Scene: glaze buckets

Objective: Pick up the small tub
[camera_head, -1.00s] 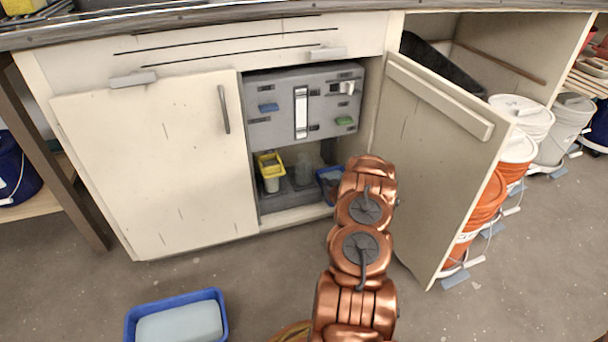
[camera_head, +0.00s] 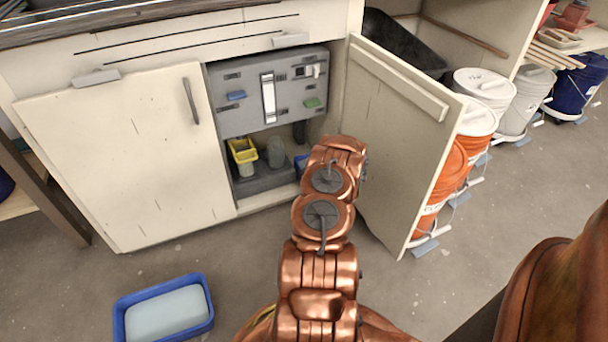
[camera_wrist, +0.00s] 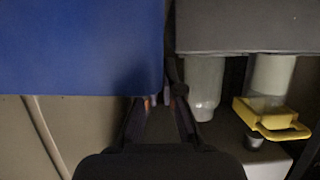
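A small blue tub (camera_head: 300,163) stands low in the open cabinet, right of the grey tray. My arm hides most of it in the head view. In the wrist view, a large blue surface (camera_wrist: 80,45), seemingly this tub's close-up wall, fills the upper left. My gripper (camera_wrist: 160,105) has its two dark fingers apart, with a gap between them. The right finger runs along the blue edge; the left fingertip ends at or behind the blue. Contact cannot be told. My arm hides the gripper in the head view.
A yellow container (camera_head: 243,151) and a translucent cup (camera_head: 275,152) stand left of the tub on a grey tray (camera_head: 265,181). A grey panel (camera_head: 230,118) hangs above. The open cabinet door (camera_head: 395,150) is close on the right. A larger blue tub (camera_head: 207,325) lies on the floor.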

